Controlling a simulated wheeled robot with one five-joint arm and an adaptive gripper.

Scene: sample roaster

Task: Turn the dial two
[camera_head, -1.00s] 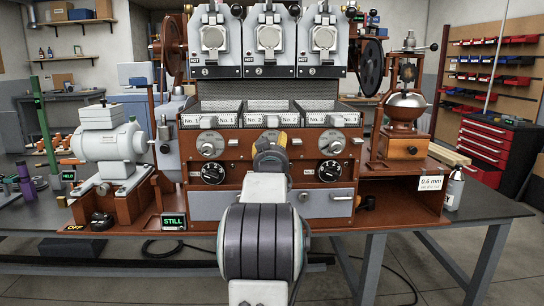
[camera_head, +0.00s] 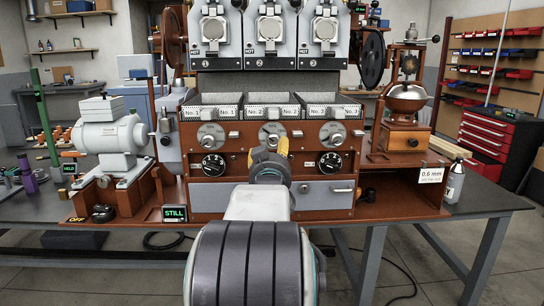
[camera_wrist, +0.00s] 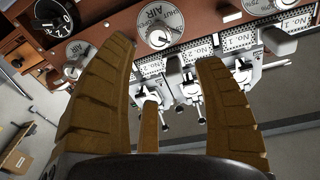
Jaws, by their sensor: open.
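The roaster's front (camera_head: 240,178) has black numbered dials. The left one (camera_head: 213,164) and the right one (camera_head: 330,162) show in the head view. The middle position between them is hidden behind my gripper (camera_head: 268,152), so I cannot see a dial there. My gripper is open and empty, with its tan fingers spread in front of the panel's middle. In the wrist view, a silver AIR dial (camera_wrist: 157,25) shows beyond the gap between my fingers (camera_wrist: 170,75). A black dial (camera_wrist: 52,20) shows at the upper left. I see no contact.
Labelled bins (camera_head: 222,99) run along the top of the panel, with silver AIR dials (camera_head: 210,135) below them. A drawer (camera_head: 325,193) is low on the right. A grey motor (camera_head: 108,140) stands left and a copper grinder (camera_head: 405,120) right.

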